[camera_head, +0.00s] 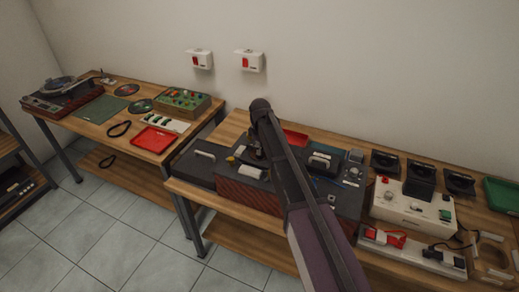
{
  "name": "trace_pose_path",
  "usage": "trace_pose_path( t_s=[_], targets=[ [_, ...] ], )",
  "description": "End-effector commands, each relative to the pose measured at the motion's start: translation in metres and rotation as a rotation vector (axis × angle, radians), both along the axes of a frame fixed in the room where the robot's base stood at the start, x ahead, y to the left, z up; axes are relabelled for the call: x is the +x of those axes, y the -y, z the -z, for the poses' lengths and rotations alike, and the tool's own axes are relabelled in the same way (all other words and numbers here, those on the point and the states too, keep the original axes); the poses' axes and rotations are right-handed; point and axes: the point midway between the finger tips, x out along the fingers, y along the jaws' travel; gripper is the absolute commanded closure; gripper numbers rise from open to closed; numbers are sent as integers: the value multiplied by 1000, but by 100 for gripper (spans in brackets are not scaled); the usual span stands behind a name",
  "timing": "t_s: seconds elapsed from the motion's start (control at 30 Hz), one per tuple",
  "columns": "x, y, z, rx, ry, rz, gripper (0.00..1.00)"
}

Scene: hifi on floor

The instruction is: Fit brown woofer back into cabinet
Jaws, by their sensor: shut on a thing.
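My arm reaches up from the bottom edge to the middle of the picture and bends down over the right-hand bench. My gripper (254,153) is small and dark, partly lost against the arm and the dark things below. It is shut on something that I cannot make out. A low box with a reddish-brown front (243,194), perhaps the cabinet, lies on the bench under and left of my arm. My arm hides part of it. I cannot pick out the brown woofer clearly, nor any opening for it.
A dark case with a handle (199,163) stands left of the box. A cream-coloured device (411,205) and several black stands are at the right. A red tray (155,140) and a green-topped panel (182,101) are on the left bench. A gap separates the benches.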

Motion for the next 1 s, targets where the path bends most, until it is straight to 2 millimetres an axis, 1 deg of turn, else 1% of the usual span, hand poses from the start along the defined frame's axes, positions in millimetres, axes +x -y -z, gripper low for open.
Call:
trace_pose_path(
  t_s=[0.6,1.0],
  targets=[
    [0,0,14,0,0,0,100],
    [0,0,14,0,0,0,100]
  ],
)
